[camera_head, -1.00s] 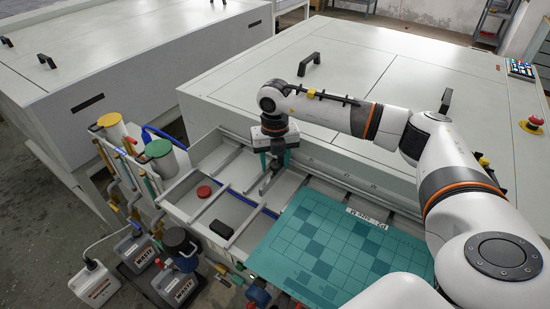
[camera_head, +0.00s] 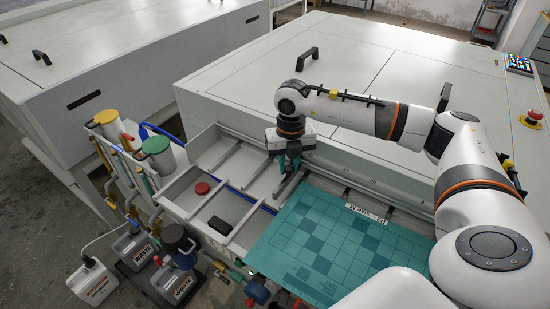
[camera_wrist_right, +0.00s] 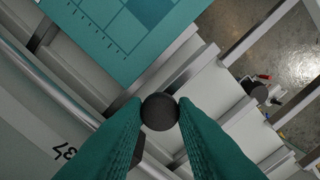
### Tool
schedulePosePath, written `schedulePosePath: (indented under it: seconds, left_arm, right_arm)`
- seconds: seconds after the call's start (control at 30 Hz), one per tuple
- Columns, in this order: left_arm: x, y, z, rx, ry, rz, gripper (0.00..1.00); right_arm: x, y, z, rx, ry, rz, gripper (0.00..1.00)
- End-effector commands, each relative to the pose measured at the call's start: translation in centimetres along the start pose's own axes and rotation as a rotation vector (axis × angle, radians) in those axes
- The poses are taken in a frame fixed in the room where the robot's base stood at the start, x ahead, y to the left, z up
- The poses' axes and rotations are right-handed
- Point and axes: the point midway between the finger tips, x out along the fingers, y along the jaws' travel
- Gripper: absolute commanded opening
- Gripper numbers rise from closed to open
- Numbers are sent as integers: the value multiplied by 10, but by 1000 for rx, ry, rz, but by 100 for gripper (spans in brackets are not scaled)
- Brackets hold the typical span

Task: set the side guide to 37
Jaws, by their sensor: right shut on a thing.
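My right gripper (camera_head: 288,172) is over the feed tray at the front of the plate processor. In the right wrist view its two teal fingers (camera_wrist_right: 160,125) are shut on a dark round knob (camera_wrist_right: 160,111). The side guide, a grey metal bar (camera_head: 289,186), lies under the fingers, just left of the teal plate (camera_head: 340,240). The plate also shows in the right wrist view (camera_wrist_right: 105,35). The exact guide reading is hidden. My left gripper is out of view.
A red puck (camera_head: 202,188) and a black block (camera_head: 220,226) lie in the tray left of the guide. The processor's cover (camera_head: 340,70) rises behind. Hoses, yellow- and green-topped cylinders and waste jugs (camera_head: 132,248) stand at the left.

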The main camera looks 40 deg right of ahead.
Motion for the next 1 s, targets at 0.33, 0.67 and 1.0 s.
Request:
schedulePosePath:
  seconds: [0.33,0.67,1.0]
  left_arm:
    - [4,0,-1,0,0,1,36]
    - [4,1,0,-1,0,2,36]
    - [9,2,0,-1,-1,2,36]
  right_arm:
    - [0,15,16,1,-2,2,0]
    - [0,15,15,1,-1,2,47]
    - [-9,15,15,1,1,1,47]
